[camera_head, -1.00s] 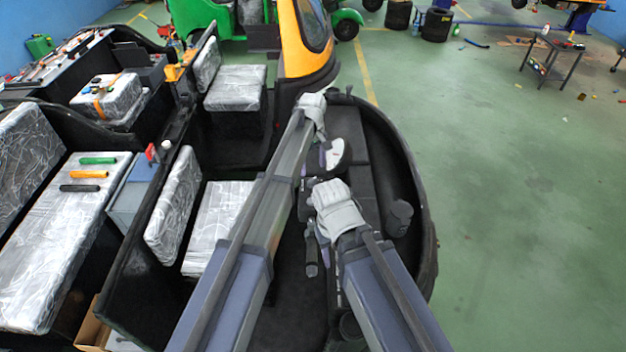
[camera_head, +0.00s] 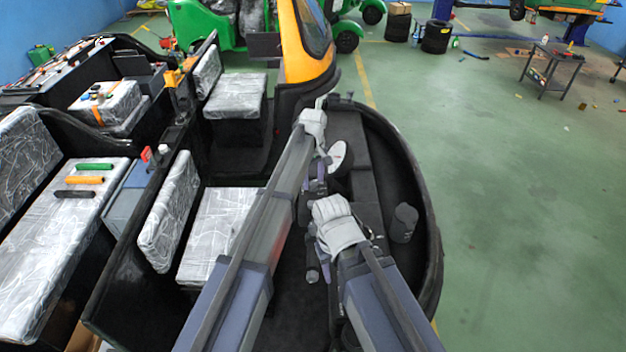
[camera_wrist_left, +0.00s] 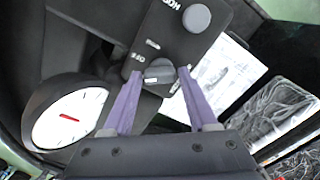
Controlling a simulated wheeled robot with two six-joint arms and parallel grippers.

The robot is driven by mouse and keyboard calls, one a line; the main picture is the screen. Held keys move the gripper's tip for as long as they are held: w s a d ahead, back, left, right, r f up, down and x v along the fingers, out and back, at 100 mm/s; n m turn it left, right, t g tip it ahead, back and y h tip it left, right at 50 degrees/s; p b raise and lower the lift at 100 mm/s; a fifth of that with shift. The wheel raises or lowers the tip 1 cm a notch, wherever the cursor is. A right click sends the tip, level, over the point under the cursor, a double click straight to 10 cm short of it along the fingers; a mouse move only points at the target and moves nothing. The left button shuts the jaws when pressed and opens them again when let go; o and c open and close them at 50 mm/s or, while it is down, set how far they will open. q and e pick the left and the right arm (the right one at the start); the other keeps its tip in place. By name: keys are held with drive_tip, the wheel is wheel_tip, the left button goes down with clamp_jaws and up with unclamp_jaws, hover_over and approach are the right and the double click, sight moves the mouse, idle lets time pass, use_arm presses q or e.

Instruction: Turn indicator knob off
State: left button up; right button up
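In the left wrist view a dark panel carries a small dark grey knob (camera_wrist_left: 158,73) with OFF lettering beside it. My left gripper (camera_wrist_left: 160,77) has its two purple fingers on either side of this knob. The fingers are apart, with small gaps seeming to show beside the knob; contact is not clear. In the head view my left gripper (camera_head: 322,165) is by the white dial, partly hidden by my arm. My right arm ends at a pale grey wrist lower down; its fingertips are mostly hidden, so their opening cannot be told.
A round white dial (camera_wrist_left: 70,118) with a red needle sits left of the panel. A round grey button (camera_wrist_left: 196,18) is higher on the panel. The dark vehicle front (camera_head: 425,215) curves around my arms.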

use_arm(q)
clamp_jaws()
drive_tip(key=shift+m, duration=3.4)
drive_tip(key=shift+o, duration=2)
unclamp_jaws()
drive_tip(key=shift+r, duration=0.1)
